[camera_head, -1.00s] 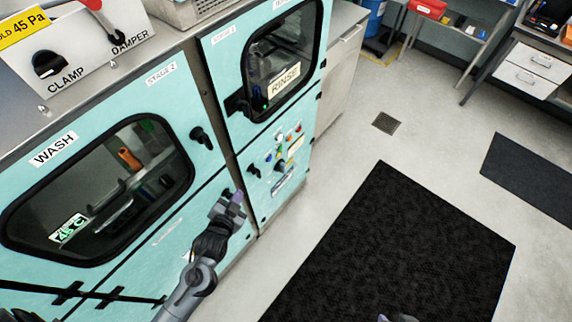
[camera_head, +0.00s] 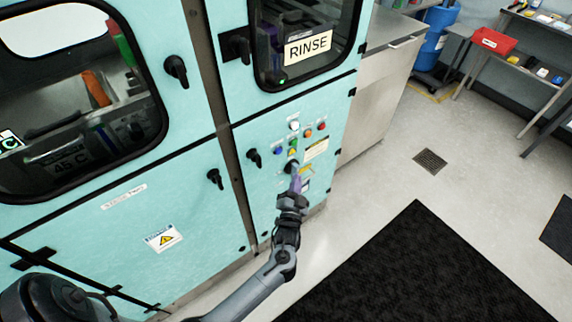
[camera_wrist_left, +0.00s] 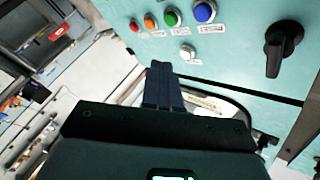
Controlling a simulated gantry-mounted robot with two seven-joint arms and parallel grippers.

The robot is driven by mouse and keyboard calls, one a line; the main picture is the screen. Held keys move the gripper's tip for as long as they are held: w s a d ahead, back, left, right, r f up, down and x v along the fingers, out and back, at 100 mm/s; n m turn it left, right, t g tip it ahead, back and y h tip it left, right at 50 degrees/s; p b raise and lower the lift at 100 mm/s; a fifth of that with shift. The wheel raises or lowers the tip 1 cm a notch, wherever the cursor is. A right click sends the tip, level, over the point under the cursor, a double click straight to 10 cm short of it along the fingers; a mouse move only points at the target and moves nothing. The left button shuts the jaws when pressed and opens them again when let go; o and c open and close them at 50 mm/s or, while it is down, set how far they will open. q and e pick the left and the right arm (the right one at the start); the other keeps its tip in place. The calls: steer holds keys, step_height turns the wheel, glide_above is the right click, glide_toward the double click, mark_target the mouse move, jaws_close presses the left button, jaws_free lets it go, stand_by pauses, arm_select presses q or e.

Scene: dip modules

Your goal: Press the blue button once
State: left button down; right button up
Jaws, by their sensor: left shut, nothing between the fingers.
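The blue button (camera_head: 278,150) is on the teal panel below the rinse window, at the left of a slanted row of coloured buttons. It also shows in the left wrist view (camera_wrist_left: 205,12), large at the top edge. My left gripper (camera_head: 296,183) is shut and empty, in front of the panel and below the buttons in the head view. In the left wrist view its closed fingers (camera_wrist_left: 161,84) point towards the panel, below and left of the blue button, apart from it in the picture. My right gripper is out of view.
Near the blue button are a green button (camera_wrist_left: 171,17), an orange one (camera_wrist_left: 149,22), a red one (camera_wrist_left: 134,25) and a white one (camera_wrist_left: 186,52). A black knob (camera_wrist_left: 283,45) sticks out to the right in the wrist view. A black floor mat (camera_head: 420,280) lies right.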

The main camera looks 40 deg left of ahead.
mark_target(278, 151)
arm_select(q)
steer(key=shift+w+r+b, duration=0.2)
steer(key=shift+w+b, duration=0.7)
steer(key=shift+w, duration=0.2)
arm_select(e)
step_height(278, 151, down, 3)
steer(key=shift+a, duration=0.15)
arm_select(q)
steer(key=w+a+b, duration=0.1)
steer(key=a+b, duration=0.1)
steer(key=a, duration=0.6)
steer(key=shift+w+a, duration=0.25)
steer(key=shift+w, duration=0.1)
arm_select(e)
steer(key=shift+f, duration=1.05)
